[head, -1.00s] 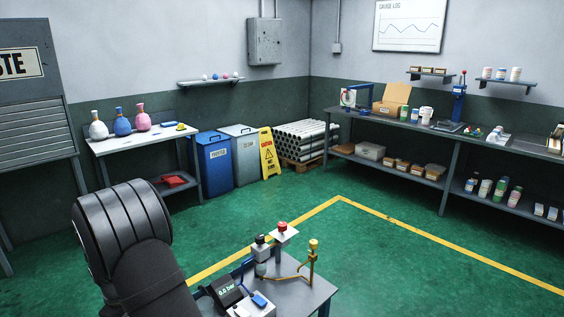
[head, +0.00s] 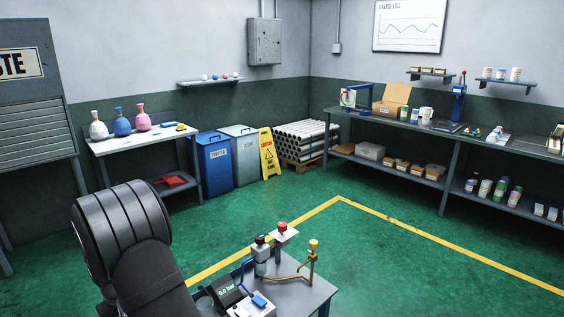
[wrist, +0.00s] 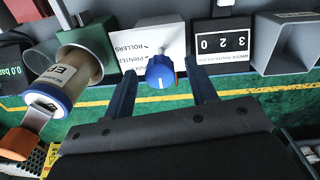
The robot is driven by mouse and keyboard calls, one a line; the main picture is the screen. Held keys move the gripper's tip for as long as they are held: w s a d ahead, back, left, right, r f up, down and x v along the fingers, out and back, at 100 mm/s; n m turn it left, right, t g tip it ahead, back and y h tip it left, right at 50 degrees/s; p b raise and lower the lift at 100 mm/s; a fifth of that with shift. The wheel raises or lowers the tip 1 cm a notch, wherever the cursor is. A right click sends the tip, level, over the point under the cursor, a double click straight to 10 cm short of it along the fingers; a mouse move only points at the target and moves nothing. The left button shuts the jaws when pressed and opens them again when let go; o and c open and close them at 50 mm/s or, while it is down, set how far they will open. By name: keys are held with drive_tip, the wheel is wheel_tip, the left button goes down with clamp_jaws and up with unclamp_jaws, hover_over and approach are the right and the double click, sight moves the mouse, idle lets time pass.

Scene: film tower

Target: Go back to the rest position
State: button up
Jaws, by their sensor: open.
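My gripper (wrist: 163,92) shows in the wrist view with its two dark blue fingers apart and nothing held between them. In the head view my dark arm fills the lower left, and my gripper is not visible there.
Near the gripper are a counter reading 3 2 0 (wrist: 221,41), a grey open box (wrist: 287,45) and a tilted cylinder with a blue rim (wrist: 66,82). A small grey table (head: 300,290) carries a gauge box and valves. Green floor (head: 390,270) is clear behind it.

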drive_tip(key=m, duration=0.4)
drive_tip(key=shift+m, duration=0.4)
drive_tip(key=n, duration=1.1)
drive_tip(key=shift+n, duration=0.4)
drive_tip(key=n, duration=0.3)
drive_tip(key=shift+n, duration=0.3)
wheel_tip(320, 180, up, 16)
drive_tip(key=shift+n, duration=0.4)
wheel_tip(320, 180, down, 6)
drive_tip(key=shift+r, duration=0.1)
idle(0.5)
